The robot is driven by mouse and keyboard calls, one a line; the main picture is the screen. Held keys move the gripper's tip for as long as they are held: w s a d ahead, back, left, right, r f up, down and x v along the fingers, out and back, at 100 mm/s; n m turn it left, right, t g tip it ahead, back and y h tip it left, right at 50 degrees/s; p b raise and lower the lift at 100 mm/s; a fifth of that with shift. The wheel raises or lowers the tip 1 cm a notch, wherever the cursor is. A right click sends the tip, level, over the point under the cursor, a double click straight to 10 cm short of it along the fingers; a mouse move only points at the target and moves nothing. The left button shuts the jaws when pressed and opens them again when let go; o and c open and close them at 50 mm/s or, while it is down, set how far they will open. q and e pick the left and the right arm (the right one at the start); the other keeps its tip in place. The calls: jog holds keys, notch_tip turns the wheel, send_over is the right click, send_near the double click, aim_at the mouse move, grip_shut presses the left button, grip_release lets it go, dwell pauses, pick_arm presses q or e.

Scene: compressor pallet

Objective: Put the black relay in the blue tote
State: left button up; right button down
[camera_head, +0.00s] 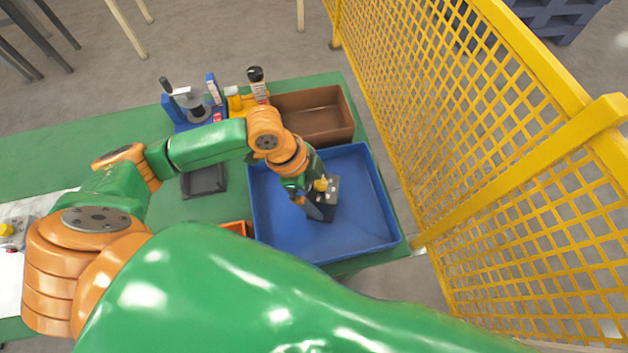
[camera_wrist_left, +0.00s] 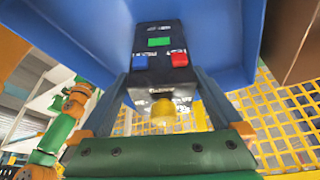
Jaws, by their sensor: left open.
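The blue tote (camera_head: 370,225) stands at the right end of the green table. My left gripper (camera_head: 318,207) reaches down into it and partly hides what is between its fingers. In the left wrist view, the black relay (camera_wrist_left: 158,68) with green, blue and red patches lies between the open fingers of my left gripper (camera_wrist_left: 163,85). A yellow knob shows at its near end. The relay is in front of the blue tote wall (camera_wrist_left: 95,30). I cannot tell whether the fingers touch the relay. My right gripper is not in view.
A brown bin (camera_head: 338,118) stands behind the tote. A dark tray (camera_head: 203,182) and an orange bin (camera_head: 236,228) lie left of it. Bottles and a blue fixture (camera_head: 180,113) stand at the back. A yellow mesh fence (camera_head: 440,130) closes the right side.

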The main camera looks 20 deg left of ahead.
pick_arm(q)
jog(key=w+v, duration=0.1)
jog(key=v, duration=0.9)
jog(key=shift+s+r, duration=0.3)
jog(key=shift+s, duration=0.15)
